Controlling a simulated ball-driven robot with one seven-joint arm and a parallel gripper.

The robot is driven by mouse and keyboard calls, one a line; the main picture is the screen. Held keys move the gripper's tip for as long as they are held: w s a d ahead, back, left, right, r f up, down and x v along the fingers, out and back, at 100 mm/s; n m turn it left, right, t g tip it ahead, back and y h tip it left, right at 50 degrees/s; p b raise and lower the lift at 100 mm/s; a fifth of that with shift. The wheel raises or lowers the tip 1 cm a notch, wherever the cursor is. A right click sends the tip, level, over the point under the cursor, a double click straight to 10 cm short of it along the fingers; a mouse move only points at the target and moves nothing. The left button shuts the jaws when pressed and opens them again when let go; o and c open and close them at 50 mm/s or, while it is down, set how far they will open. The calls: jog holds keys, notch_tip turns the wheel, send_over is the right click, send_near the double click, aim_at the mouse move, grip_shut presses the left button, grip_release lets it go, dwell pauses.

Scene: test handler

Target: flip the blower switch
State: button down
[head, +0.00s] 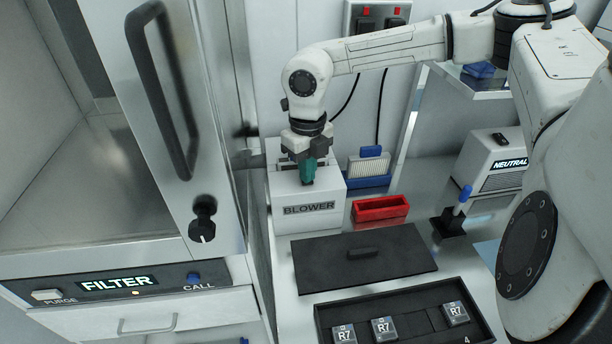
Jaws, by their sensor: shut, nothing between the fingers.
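The blower (325,222) is a white box labelled BLOWER, standing on the bench beside the glass-doored cabinet. My gripper (307,174) reaches down over it from above, its green fingertips together and empty. The fingertips are at the box's top front edge, above the label; I cannot tell whether they touch it. I cannot make out the blower's switch, and my gripper covers part of the box top.
The open metal-framed door (215,120) stands close left of my gripper. A blue-based brush-like block (369,166) and red tray (380,208) sit right of the blower. A dark lid (400,255) and tray of R7 modules (405,309) lie in front. A NEUTRAL box (485,160) stands right.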

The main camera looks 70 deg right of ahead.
jog(key=shift+f, duration=0.2)
jog(key=shift+r, duration=0.15)
jog(key=shift+r+p, duration=1.6)
jog(key=shift+r, duration=1.8)
